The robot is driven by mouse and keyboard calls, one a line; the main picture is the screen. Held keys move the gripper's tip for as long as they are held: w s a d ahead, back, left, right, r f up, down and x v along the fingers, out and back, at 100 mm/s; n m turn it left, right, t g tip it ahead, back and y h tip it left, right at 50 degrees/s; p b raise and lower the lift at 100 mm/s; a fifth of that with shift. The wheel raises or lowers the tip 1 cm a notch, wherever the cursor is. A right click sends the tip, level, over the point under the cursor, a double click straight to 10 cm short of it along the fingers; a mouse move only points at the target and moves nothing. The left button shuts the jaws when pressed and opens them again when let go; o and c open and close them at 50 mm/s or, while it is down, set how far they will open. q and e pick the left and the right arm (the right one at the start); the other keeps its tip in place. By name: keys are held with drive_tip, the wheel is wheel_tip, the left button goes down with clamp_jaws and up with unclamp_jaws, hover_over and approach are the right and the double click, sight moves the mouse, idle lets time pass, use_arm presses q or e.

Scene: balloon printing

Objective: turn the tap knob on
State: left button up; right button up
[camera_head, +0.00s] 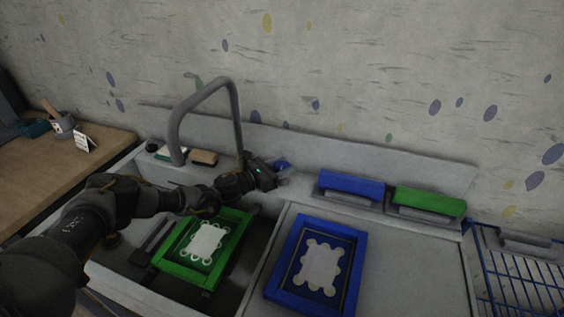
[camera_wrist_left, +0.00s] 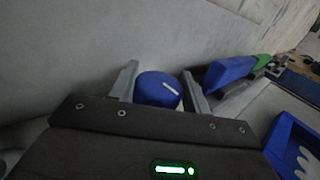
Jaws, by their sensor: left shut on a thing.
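The tap knob (camera_wrist_left: 158,90) is a blue round cap with a white line mark, seen between the fingers in the left wrist view. In the head view the blue knob (camera_head: 282,164) shows at the tip of my left gripper (camera_head: 279,171), partly hidden by it. My left gripper (camera_wrist_left: 160,92) is shut on the knob, with one finger on each side. The grey bent tap pipe (camera_head: 237,105) rises behind and to the left of the gripper. My right gripper is not in view.
A green frame (camera_head: 236,243) lies in the sink area below my left arm. A blue frame (camera_head: 355,270) lies on the counter to the right. Blue (camera_head: 350,186) and green (camera_head: 429,201) blocks stand at the back. A blue wire rack (camera_head: 520,265) is at far right.

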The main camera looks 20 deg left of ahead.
use_arm(q)
drive_tip(key=n+t+y+p, duration=0.2)
drive_tip(key=n+y+p, duration=0.1)
drive_tip(key=y, duration=0.1)
drive_tip(key=shift+r+n+t+y, duration=0.1)
drive_tip(key=shift+n+t+y, duration=0.2)
drive_tip(key=shift+t, duration=0.1)
drive_tip(key=n+t+y+p, duration=0.1)
drive_tip(key=n+y+p, duration=0.1)
drive_tip(key=y, duration=0.3)
drive_tip(key=shift+n+y+p, duration=0.3)
drive_tip(key=shift+n+y, duration=0.1)
drive_tip(key=shift+n, duration=0.4)
drive_tip(key=shift+n+y+p, duration=0.35)
drive_tip(key=shift+n+y, duration=0.35)
drive_tip(key=shift+y, duration=0.4)
drive_tip(key=o, duration=1)
drive_tip(key=shift+c, duration=0.2)
